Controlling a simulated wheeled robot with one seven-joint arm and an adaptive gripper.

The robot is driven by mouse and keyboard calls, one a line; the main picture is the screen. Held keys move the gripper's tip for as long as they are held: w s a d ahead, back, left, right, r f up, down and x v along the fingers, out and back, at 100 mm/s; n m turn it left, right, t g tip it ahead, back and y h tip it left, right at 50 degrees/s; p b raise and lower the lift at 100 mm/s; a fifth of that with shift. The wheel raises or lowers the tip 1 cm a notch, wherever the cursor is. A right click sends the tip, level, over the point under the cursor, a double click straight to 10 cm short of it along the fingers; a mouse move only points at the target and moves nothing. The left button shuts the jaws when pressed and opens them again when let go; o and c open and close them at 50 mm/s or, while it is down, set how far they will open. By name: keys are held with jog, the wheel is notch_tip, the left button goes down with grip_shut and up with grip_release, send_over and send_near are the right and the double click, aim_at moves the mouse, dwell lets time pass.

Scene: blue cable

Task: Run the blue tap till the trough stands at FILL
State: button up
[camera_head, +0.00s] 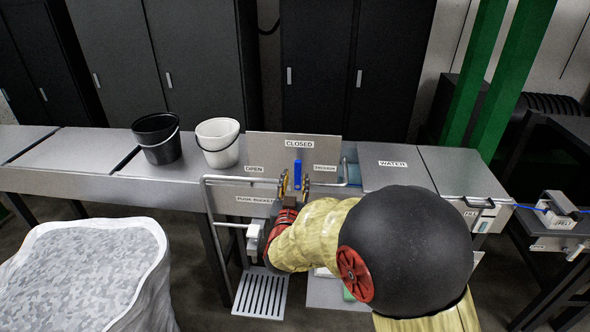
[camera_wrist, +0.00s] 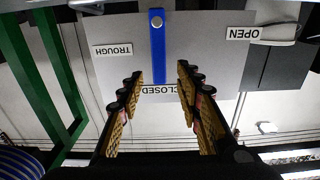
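The blue tap handle (camera_head: 298,174) stands upright on a grey panel, pointing at the CLOSED sign (camera_head: 299,144). OPEN (camera_head: 254,169) is on its left and TROUGH (camera_head: 325,168) on its right. My gripper (camera_head: 294,184) is in front of the panel, fingers spread. In the wrist view, which is upside down, the blue handle (camera_wrist: 158,45) lies between the directions of my two open fingers (camera_wrist: 158,75), with a gap on both sides. The trough's inside and its level are mostly hidden by my arm; a small blue patch (camera_head: 353,171) shows behind the pipe.
A black bucket (camera_head: 157,138) and a white bucket (camera_head: 218,142) stand on the bench left of the panel. A large white sack (camera_head: 85,270) stands at front left.

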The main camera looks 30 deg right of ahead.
aim_at(298, 170)
jog(key=x, duration=0.6)
jog(key=shift+w+d+b, duration=0.3)
jog(key=shift+b, duration=0.05)
jog(key=shift+c, duration=0.8)
grip_shut()
